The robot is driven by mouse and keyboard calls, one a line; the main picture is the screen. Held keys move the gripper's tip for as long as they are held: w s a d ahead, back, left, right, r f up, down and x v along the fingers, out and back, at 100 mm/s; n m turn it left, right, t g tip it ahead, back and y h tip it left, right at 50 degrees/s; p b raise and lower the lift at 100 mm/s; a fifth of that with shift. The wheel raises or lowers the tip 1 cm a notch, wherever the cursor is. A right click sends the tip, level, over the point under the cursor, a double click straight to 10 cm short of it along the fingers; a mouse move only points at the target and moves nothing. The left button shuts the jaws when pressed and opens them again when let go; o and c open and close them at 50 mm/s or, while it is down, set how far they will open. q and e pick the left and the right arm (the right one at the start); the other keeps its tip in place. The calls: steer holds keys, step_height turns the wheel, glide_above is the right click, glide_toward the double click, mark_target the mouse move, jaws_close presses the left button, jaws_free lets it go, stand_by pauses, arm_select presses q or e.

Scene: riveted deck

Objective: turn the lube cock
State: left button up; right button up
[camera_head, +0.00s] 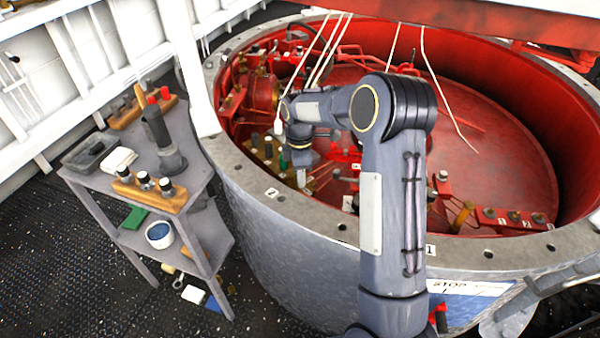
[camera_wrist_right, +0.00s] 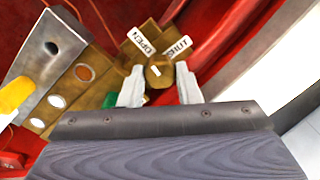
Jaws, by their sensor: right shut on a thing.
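The lube cock (camera_wrist_right: 160,78) is a brass fitting with a small white mark on its face, in the middle of the right wrist view. A white OPEN label (camera_wrist_right: 144,41) and a white SHUT label (camera_wrist_right: 177,47) sit on brass just beyond it. My right gripper (camera_wrist_right: 159,69) has one pale finger on each side of the cock and is shut on it. In the head view my right arm reaches over the rim to the left inside of the red well, where the cock is hidden or too small to tell. My left gripper is not in view.
The round grey rim (camera_head: 240,180) encloses the red well. A brass block with round holes (camera_wrist_right: 75,85) and a yellow part (camera_wrist_right: 14,97) lie left of the cock. Thin pale lines hang over the well. A grey tool stand (camera_head: 90,180) with wooden racks is at left.

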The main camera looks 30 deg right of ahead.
steer(key=m, duration=0.8)
steer(key=shift+p, duration=0.3)
steer(key=m, duration=0.4)
steer(key=shift+m, duration=0.3)
steer(key=shift+m+t, duration=0.3)
steer(key=shift+m, duration=1.7)
steer(key=shift+p, duration=0.3)
steer(key=o, duration=1)
steer(key=shift+c, duration=0.2)
steer(key=shift+r, duration=0.15)
